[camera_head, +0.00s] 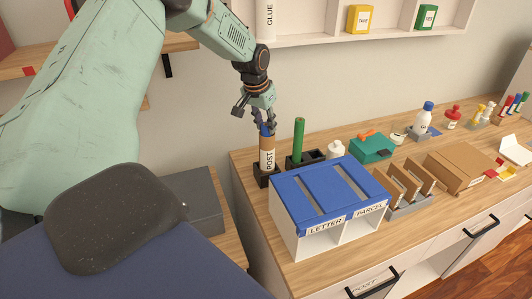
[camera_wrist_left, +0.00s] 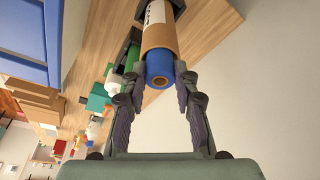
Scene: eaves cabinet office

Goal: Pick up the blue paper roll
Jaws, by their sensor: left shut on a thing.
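The blue paper roll (camera_head: 267,130) stands upright in a black holder (camera_head: 263,181) near the left end of the counter. My left gripper (camera_head: 266,119) comes down from above and is shut on the top of the roll. The fingertips also show on both sides of the roll in the left wrist view (camera_wrist_left: 160,80). My right gripper is not in view.
A green roll (camera_head: 298,138) stands in a dark holder just right of the blue one. A blue-topped letter and parcel box (camera_head: 285,190) stands close in front. A white bottle (camera_head: 335,150) and teal case (camera_head: 372,150) stand further right. A wall shelf (camera_head: 305,38) hangs above.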

